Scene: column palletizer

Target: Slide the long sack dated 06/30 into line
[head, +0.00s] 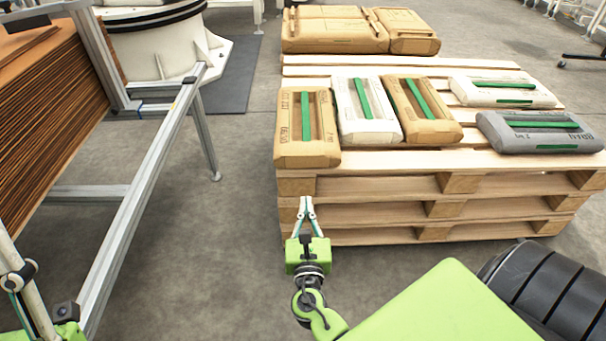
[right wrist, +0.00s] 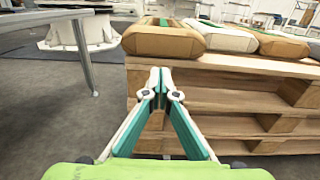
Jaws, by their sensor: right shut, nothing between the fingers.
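Several sacks lie on a wooden pallet stack (head: 400,161). At the front left is a brown sack (head: 292,140) with a green strip; the right wrist view shows its near end (right wrist: 165,42). Beside it are a white sack (head: 348,100) and another brown sack (head: 436,110). A white sack (head: 535,93) and a grey sack (head: 500,135) lie at the right. I cannot read 06/30 on any. My right gripper (head: 307,200) is shut and empty, in front of the pallets, below the front left sack. Part of my left gripper (head: 15,275) shows at the lower left; its opening is hidden.
Brown sacks (head: 335,30) lie across the back of the pallet. A metal frame (head: 160,170) with stacked brown sheets (head: 50,110) stands at the left. A white round machine base (head: 165,50) is behind it. The floor between frame and pallets is clear.

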